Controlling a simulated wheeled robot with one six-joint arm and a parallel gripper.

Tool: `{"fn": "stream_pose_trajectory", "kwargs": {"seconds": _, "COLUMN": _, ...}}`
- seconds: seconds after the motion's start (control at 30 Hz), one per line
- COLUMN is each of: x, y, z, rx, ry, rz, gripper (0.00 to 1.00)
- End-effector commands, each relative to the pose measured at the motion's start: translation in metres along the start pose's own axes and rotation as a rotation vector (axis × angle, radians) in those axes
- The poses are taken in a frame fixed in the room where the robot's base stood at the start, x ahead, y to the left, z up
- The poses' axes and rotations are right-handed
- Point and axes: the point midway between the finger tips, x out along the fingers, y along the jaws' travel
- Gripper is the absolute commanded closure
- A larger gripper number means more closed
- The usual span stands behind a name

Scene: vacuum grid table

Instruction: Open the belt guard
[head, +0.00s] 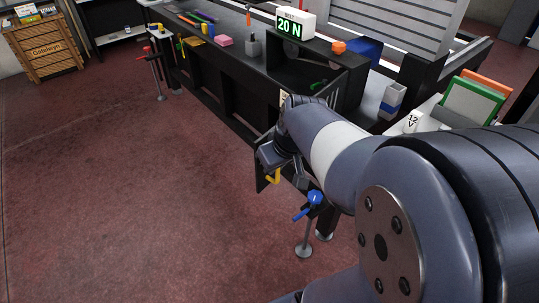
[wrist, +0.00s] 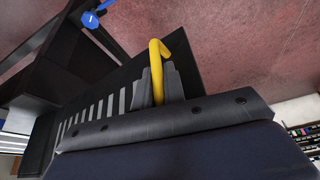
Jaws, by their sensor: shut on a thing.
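The belt guard is a dark panel with a row of pale slots, seen in the wrist view (wrist: 190,62). It carries a yellow handle (wrist: 157,60). My gripper (wrist: 158,84) is shut on this handle, one grey finger on each side. A dark panel edge (head: 261,184) juts out there over the floor, so the guard appears to stand out from the bench front. My arm hides most of it.
A blue-handled clamp (head: 309,206) stands close to the right of my gripper. The black bench (head: 232,92) runs away to the upper left, with a "20 N" display (head: 290,26) and small parts on top. The red floor (head: 110,190) at left is clear.

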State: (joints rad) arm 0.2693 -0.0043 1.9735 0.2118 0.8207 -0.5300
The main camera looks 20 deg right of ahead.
Motion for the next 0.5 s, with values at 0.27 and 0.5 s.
{"fn": "stream_pose_trajectory", "kwargs": {"seconds": 0.27, "x": -0.0006, "y": -0.0003, "z": -0.0004, "rx": 0.001, "ry": 0.001, "rz": -0.001, "gripper": 1.00}}
{"fn": "stream_pose_trajectory", "kwargs": {"seconds": 0.5, "x": -0.0003, "y": -0.0002, "z": -0.0001, "rx": 0.000, "ry": 0.000, "rz": 0.000, "gripper": 0.70}}
